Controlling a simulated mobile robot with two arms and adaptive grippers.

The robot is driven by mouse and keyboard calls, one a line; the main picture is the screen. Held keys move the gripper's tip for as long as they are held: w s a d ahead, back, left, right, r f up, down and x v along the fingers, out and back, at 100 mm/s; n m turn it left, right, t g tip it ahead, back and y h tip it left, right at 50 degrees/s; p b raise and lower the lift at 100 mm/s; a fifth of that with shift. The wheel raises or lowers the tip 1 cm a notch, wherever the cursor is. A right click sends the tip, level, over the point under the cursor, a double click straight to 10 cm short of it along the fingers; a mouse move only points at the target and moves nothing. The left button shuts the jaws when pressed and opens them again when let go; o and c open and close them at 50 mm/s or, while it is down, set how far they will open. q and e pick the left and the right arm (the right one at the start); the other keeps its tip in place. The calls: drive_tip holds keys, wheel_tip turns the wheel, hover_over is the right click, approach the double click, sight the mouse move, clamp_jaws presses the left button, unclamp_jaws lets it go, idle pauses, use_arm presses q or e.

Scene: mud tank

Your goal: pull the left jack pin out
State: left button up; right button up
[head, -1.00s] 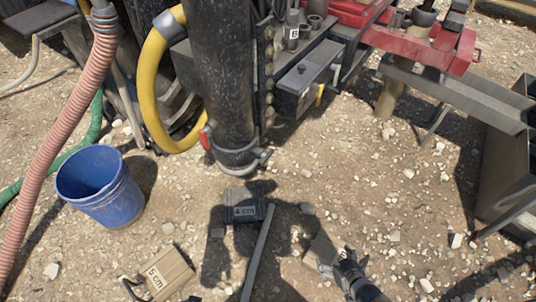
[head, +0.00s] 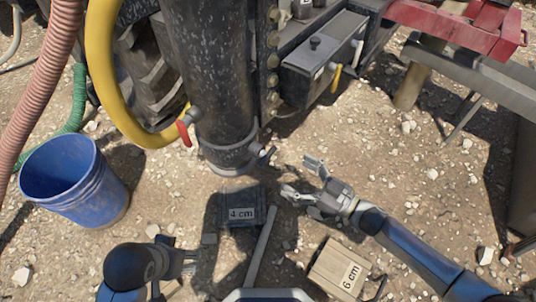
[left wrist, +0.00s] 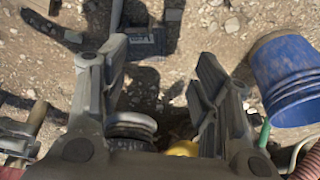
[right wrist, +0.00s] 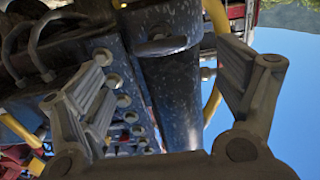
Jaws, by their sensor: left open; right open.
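The jack is a dark speckled upright tube (head: 210,75) in the head view. A short grey pin (head: 266,156) sticks out at the right of its bottom collar; I take this for the jack pin. My right gripper (head: 303,178) is open and empty, just right of and below the pin, apart from it. In the right wrist view the tube (right wrist: 170,85) shows between the open fingers. My left gripper (head: 186,262) is low at the left, partly hidden by its own arm. The left wrist view shows its fingers (left wrist: 158,85) open and empty.
A blue bucket (head: 72,180) stands at the left. A block marked 4 cm (head: 241,209) lies below the jack, and a block marked 6 cm (head: 340,268) at lower right. A yellow hose (head: 100,65) and a red-handled valve (head: 185,125) are left of the tube.

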sight(267, 157)
drive_tip(key=b+x, duration=0.1)
drive_tip(key=x, duration=0.8)
drive_tip(key=shift+w+a+b, duration=0.1)
drive_tip(key=shift+a+b, duration=0.05)
drive_tip(key=shift+b, duration=0.15)
drive_tip(key=shift+w+a, duration=0.25)
drive_tip(key=shift+a, duration=0.05)
use_arm(q)
drive_tip(key=w+d+r+t, duration=0.1)
drive_tip(key=w+d+t, duration=0.1)
drive_tip(key=w, duration=0.4)
drive_tip(key=shift+t+h, duration=0.4)
drive_tip(key=shift+t, duration=0.2)
